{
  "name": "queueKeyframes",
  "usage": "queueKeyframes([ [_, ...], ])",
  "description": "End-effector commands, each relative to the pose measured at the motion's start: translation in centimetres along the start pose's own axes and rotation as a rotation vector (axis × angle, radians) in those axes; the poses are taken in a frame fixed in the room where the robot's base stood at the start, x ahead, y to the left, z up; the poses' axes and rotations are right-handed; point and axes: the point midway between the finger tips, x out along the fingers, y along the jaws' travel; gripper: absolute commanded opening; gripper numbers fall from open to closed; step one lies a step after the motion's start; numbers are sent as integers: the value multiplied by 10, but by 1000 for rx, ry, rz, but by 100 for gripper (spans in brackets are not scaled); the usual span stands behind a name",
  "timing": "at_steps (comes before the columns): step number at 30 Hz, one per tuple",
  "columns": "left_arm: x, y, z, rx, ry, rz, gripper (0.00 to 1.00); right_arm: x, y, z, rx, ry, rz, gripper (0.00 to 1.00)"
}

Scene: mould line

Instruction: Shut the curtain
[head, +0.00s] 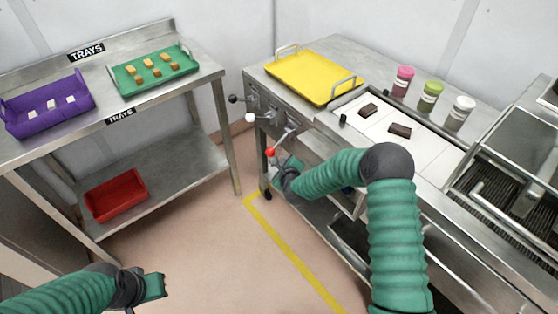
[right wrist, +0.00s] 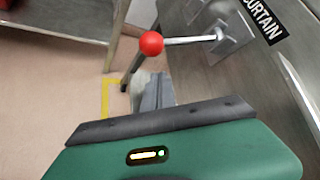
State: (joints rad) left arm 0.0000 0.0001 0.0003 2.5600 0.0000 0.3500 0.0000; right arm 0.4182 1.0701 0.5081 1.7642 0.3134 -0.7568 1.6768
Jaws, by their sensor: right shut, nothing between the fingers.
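The lever with a red ball knob (head: 270,152) sticks out from the front panel of the steel machine. In the right wrist view the red knob (right wrist: 151,43) ends a metal rod, and its mount is beside a label (right wrist: 264,20) reading "CURTAIN". My right gripper (head: 284,165) is shut and empty, just below and to the right of the knob in the head view. In the wrist view its fingers (right wrist: 155,90) lie below the knob; I cannot tell whether they touch it. My left gripper (head: 154,286) is low at the left, over the floor, away from the levers. I cannot make out the curtain itself.
Levers with a black knob (head: 233,98) and a white knob (head: 250,117) sit left of the red one. A yellow tray (head: 312,78) and several jars stand on the machine. A steel shelf holds purple (head: 47,104), green (head: 153,70) and red (head: 116,194) trays. Floor between is clear.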

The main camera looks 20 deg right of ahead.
Motion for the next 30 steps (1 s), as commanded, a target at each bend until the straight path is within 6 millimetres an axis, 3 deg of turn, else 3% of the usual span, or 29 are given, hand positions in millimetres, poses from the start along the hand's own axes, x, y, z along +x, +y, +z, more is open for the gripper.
queueKeyframes([
  [6, -2, 0, 0, 0, 0, 0, 0, 4, -1, 16, 0, 2, -1, 0],
  [30, -8, 0, -2, 0, 0, 0, 0, -1, -3, 22, 55, 2, 46, 0],
])
